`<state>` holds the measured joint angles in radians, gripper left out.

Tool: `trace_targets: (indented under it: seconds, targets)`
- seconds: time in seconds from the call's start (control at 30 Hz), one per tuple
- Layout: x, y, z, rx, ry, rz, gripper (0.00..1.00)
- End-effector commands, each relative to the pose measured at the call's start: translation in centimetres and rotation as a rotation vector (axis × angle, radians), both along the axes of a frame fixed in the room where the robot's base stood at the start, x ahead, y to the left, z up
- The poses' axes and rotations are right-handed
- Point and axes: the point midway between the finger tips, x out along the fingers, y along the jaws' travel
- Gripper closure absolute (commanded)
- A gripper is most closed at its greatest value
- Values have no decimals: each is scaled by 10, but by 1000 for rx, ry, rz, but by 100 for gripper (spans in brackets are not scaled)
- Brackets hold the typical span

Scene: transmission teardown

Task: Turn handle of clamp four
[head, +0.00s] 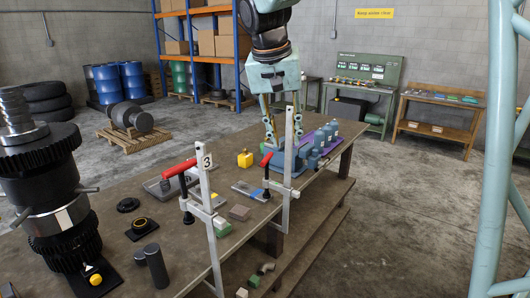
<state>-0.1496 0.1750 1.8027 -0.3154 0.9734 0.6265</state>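A bar clamp with a white plate marked 3 (206,161) stands at the near table edge, its red handle (179,168) pointing left. A second bar clamp (289,155) stands farther along the same edge; no number is readable on it. The clamp's upright bar partly covers the fingers. I cannot tell whether a finger touches the handle.
A pale teal post (492,150) stands at right. Floor right of the bench is clear.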

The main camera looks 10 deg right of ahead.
Motion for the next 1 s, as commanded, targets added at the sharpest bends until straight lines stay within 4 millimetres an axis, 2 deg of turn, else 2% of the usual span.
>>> trace_targets:
  seconds: [0.1, 0.6, 1.0]
  targets:
    - [26, 6, 0, -9, -1, -18, 74]
    - [128, 30, -19, -51, -18, -97, 74]
    - [197, 52, -45, -80, -39, -156, 74]
